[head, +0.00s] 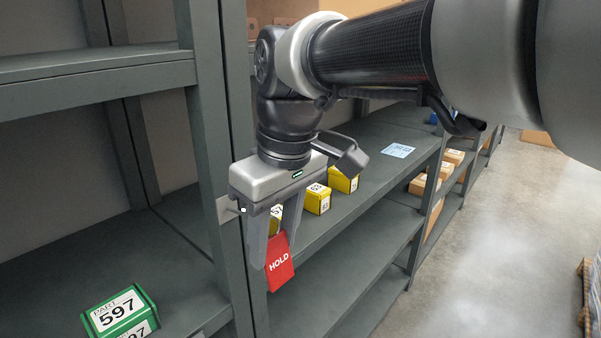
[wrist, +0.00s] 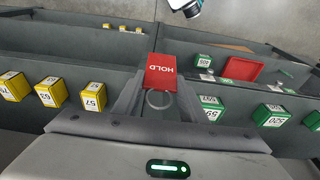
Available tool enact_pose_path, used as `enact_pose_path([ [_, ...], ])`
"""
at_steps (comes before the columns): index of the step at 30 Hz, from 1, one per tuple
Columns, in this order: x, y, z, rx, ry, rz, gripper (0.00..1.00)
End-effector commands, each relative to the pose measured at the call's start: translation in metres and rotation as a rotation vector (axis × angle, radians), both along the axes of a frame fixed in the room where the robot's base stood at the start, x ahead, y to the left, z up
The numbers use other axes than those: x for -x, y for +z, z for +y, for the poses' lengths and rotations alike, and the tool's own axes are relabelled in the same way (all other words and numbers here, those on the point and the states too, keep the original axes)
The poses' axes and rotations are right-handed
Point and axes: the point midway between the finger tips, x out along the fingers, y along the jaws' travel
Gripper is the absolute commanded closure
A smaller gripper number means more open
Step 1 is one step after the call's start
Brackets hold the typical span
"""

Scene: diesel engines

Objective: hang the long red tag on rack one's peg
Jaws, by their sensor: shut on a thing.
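The red tag (head: 280,262) reads HOLD and hangs below my gripper (head: 273,248) in the head view. My gripper is shut on its upper end. In the wrist view the red tag (wrist: 161,72) lies beyond the fingertips, and a pale ring (wrist: 160,98) shows between the fingers. A small peg with a white tip (head: 243,209) stands out from a pale plate (head: 227,209) on the grey rack post, just left of my gripper. The tag is apart from the peg. I cannot read a rack number on the plate.
The grey post (head: 213,130) stands close beside my gripper. Yellow boxes (head: 317,199) sit on the shelf behind it. A green box marked 597 (head: 120,312) sits on the left shelf. A red tray (wrist: 243,70) shows in the wrist view.

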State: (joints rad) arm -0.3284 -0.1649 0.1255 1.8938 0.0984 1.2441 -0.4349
Motion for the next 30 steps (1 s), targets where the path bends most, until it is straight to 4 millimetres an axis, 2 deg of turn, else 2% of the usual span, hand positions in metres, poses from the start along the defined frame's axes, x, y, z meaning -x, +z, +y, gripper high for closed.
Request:
enact_pose_path([
  [30,-0.040,-0.005,0.047,0.001,0.000,0.001,0.86],
])
